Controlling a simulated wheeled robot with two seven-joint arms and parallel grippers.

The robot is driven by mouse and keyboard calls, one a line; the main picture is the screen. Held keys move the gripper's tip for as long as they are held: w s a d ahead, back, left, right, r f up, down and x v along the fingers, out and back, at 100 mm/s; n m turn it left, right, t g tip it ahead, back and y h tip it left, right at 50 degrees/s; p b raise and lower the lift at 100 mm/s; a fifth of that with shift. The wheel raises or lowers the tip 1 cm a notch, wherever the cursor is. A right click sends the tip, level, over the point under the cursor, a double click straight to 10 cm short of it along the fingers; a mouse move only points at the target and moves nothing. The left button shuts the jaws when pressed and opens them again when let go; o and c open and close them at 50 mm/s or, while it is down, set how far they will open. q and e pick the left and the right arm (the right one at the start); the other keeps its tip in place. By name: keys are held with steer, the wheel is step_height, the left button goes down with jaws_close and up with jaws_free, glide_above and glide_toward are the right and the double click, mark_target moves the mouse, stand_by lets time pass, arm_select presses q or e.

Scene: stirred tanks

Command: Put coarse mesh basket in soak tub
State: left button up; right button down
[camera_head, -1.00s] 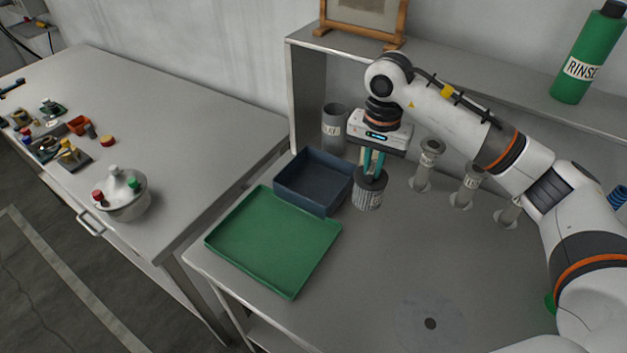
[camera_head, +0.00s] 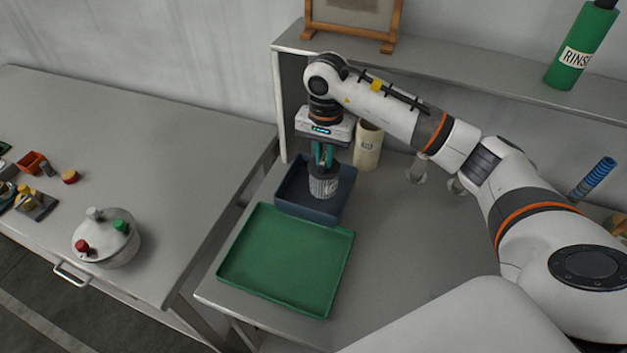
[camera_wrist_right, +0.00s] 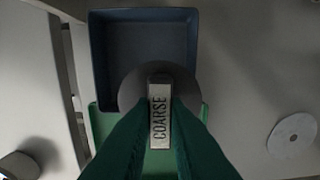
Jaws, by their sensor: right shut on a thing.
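My right gripper (camera_head: 322,157) is shut on the coarse mesh basket (camera_head: 323,186), a grey mesh cylinder with a dark top, held upright. In the right wrist view its handle, marked COARSE (camera_wrist_right: 159,115), is between the green fingers. The soak tub appears to be the dark blue open box (camera_head: 338,208) behind the green tray. In the head view the basket overlaps the tub; how far it is above the floor is unclear. In the wrist view the dark basket top crosses the tub's (camera_wrist_right: 99,55) near edge. My left gripper is out of view.
The empty green tray (camera_head: 285,262) lies directly in front of the tub. A beige container (camera_head: 367,147) stands right of the gripper. A shelf (camera_head: 450,70) carrying a green RINSE bottle (camera_head: 581,45) runs behind. A side table (camera_head: 160,180) holds a lidded pot (camera_head: 106,242).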

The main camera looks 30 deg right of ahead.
mark_target(325, 179)
steer(key=f, duration=0.2)
steer(key=shift+s+d+f+p, duration=0.25)
steer(key=shift+s+f+p, duration=0.05)
steer(key=shift+p, duration=0.05)
steer(key=shift+f, duration=0.35)
steer(key=shift+w+a+f, duration=0.1)
steer(key=shift+f, duration=0.2)
step_height(325, 179, down, 3)
steer(key=shift+w+f+p, duration=0.1)
steer(key=shift+p, duration=0.65)
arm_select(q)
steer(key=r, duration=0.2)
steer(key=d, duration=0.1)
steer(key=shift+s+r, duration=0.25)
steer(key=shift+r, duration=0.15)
arm_select(e)
steer(key=shift+f+b, duration=0.2)
steer(key=shift+b, duration=0.1)
steer(key=c, duration=1.4)
jaws_free()
steer(key=shift+c, duration=0.2)
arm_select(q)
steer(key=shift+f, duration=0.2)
